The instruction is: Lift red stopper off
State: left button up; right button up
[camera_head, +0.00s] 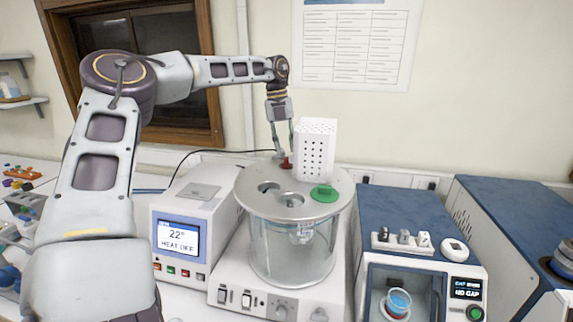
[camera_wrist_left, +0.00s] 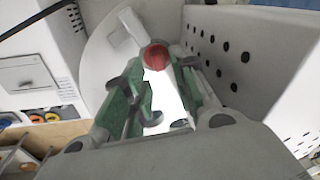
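The red stopper (camera_head: 287,163) sits on the round metal lid (camera_head: 256,177) of a glass bath, toward its back. My left gripper (camera_head: 284,152) points down at it from above. In the left wrist view the red stopper (camera_wrist_left: 156,56) shows between the far ends of my left gripper's green-sided fingers (camera_wrist_left: 157,62). The fingers stand apart, one on each side of it, with little room; firm contact does not show. My right gripper is not in view.
A white perforated block (camera_head: 316,150) stands close to the right of my left gripper. A green stopper (camera_head: 324,193) sits on the lid's front right, beside open holes. A heater box (camera_head: 179,235) is at left; a blue tester (camera_head: 400,215) is at right.

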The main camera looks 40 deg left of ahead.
aim_at(286, 158)
pick_arm(q)
jog(key=shift+d+f+p, duration=0.15)
jog(key=shift+f+p, duration=0.25)
jog(key=shift+f, duration=0.7)
jog(key=shift+d+f+p, duration=0.1)
jog(key=shift+f+p, duration=0.25)
jog(key=shift+f, duration=0.75)
jog(key=shift+c, duration=0.4)
jog(key=c, duration=0.5)
